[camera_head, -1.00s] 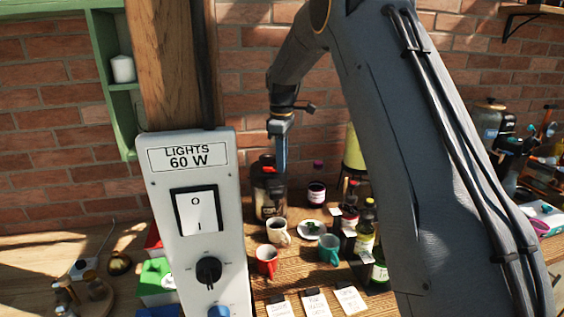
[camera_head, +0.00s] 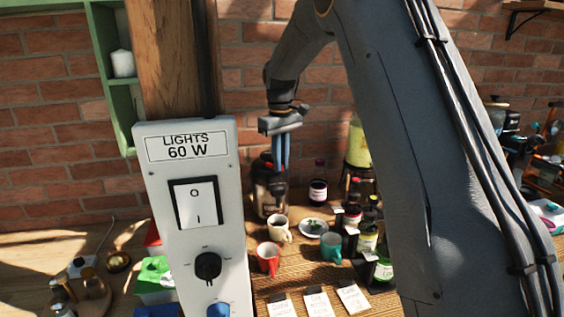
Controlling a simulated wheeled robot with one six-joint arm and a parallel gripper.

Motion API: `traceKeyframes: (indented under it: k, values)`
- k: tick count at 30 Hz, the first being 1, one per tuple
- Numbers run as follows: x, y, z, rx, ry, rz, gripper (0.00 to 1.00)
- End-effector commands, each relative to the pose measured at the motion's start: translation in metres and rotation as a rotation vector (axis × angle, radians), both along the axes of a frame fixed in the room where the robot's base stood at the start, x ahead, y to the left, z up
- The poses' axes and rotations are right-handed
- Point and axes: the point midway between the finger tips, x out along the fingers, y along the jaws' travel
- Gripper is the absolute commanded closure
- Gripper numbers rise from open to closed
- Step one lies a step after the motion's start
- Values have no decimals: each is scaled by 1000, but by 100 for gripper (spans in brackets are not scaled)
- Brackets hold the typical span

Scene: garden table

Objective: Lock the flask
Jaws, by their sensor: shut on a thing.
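The flask (camera_head: 267,195) is a dark, upright vessel on the table near the brick wall, with a bit of red at its top. My gripper (camera_head: 282,168) points down at the flask's top right side, its blue fingers close together. It is shut on the flask's top. The fingertips and the exact part they grip are too small and dark to tell.
A grey panel (camera_head: 203,235) marked LIGHTS 60 W stands in front on the left. A white mug (camera_head: 279,229), a red mug (camera_head: 268,258), a teal mug (camera_head: 330,247) and a saucer (camera_head: 314,227) stand before the flask. Several bottles (camera_head: 367,236) stand to the right.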

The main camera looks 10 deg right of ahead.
Motion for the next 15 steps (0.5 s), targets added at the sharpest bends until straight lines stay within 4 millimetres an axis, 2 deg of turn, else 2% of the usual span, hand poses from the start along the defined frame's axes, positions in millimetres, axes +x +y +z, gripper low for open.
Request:
traceKeyframes:
  k: [15]
  values:
    - [-6,15,0,0,-1,-433,100]
